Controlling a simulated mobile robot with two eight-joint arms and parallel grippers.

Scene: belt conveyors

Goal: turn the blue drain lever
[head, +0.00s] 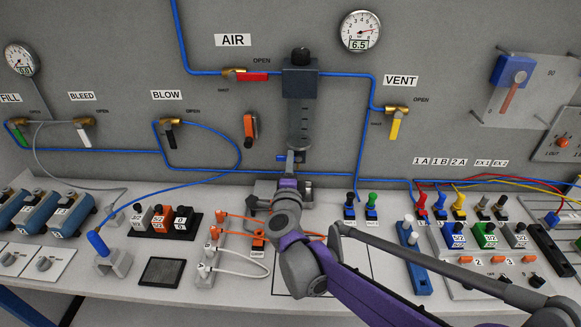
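The blue drain lever (281,158) is a small blue bar at the bottom of the grey filter unit (300,82) on the back panel, below its clear bowl. My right gripper (291,164) is up at the lever, at the end of the arm that comes in from the lower right. Its fingers are small in the picture and partly merge with the lever. I cannot tell whether they are touching it, or open or shut. The arm hides part of the bench beneath the unit. My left gripper is not in view.
A blue air hose (366,130) runs down the panel right of the filter unit. An orange lever (250,127) is to its left, the yellow VENT lever (395,127) to its right. Orange-cabled connectors (258,241) and blue-based plugs (371,208) stand on the bench around my arm.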

